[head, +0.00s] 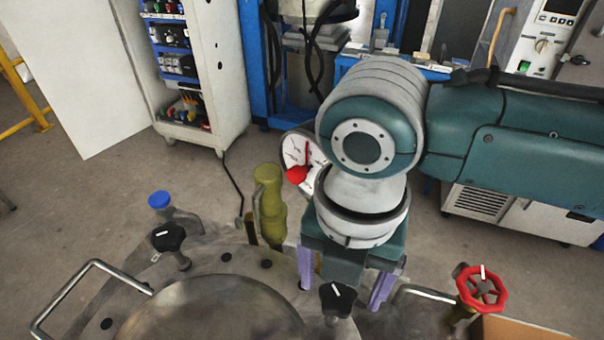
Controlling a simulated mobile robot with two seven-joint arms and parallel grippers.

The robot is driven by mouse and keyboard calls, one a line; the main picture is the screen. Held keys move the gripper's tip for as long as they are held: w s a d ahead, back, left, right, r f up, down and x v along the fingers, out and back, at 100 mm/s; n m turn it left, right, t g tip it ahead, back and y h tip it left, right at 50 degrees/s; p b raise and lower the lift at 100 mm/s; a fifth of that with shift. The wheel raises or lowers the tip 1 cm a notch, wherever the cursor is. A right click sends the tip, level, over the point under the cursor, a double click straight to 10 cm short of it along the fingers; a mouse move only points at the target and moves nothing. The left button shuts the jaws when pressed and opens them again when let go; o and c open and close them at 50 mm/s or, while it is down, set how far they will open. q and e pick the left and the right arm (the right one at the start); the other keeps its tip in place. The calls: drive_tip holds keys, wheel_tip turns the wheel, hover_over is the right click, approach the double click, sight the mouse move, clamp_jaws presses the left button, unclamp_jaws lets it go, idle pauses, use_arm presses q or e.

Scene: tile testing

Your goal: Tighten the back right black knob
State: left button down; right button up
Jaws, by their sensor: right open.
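The back right black knob (338,300) has a white mark on top and sits on the rim of the round metal vessel (215,262). My right gripper (341,293) points down at it. Its two purple fingers are spread apart, one on the left and one on the right of the knob in the picture. The gripper body hides part of the space just behind the knob. I cannot tell whether a finger touches the knob. Another black knob (168,237) stands at the back left of the rim. My left gripper is not in view.
A yellow-green valve (269,205) and a gauge (297,148) with a red part stand close left of my right gripper. A red handwheel (481,289) is to its right. A blue cap (159,200) and a metal handle (70,290) are at the left.

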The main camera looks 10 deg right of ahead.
drive_tip(key=shift+f, duration=1)
drive_tip(key=shift+c, duration=0.4)
clamp_jaws()
